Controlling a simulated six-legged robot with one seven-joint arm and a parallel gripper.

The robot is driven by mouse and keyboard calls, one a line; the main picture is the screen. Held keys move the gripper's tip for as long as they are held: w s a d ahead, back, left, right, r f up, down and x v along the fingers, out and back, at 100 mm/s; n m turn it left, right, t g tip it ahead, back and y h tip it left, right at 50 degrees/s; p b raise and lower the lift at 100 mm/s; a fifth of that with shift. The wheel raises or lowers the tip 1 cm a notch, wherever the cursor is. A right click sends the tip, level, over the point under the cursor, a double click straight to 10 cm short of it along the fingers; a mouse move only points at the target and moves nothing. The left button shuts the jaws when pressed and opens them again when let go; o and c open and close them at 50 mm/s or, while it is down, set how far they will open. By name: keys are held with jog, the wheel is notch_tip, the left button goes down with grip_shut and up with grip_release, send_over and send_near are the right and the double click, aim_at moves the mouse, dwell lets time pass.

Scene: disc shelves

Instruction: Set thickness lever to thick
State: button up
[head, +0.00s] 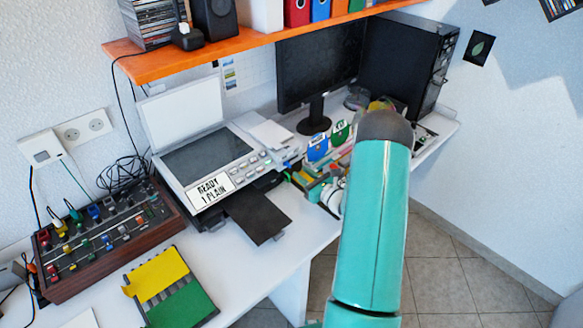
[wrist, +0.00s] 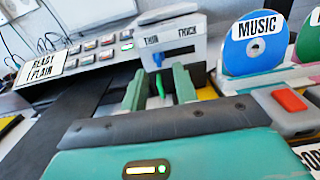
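In the wrist view a grey housing (wrist: 185,52) carries the labels THIN on the left and THICK on the right. Below them a small blue lever (wrist: 157,58) sits under the THIN side. My gripper (wrist: 159,72) is open, its two green fingers apart just in front of and below the lever. A brighter green piece (wrist: 160,88) shows between the fingers; I cannot tell what it is. The printer (head: 205,155) in the head view has a READY 1 PLAIN display (head: 211,189). My arm hides most of the gripper and the lever there.
A blue MUSIC disc (wrist: 254,45) stands upright right of the housing, with a red button (wrist: 290,100) nearby. A dark output tray (head: 258,215) juts from the printer. A monitor (head: 318,70) and computer tower (head: 410,60) stand behind. An orange shelf (head: 180,66) hangs above.

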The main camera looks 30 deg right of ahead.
aim_at(288, 165)
jog(key=w, duration=0.2)
jog(key=w+a, duration=0.1)
jog(key=w, duration=0.2)
jog(key=shift+w+a, duration=0.1)
jog(key=shift+w, duration=0.25)
grip_shut()
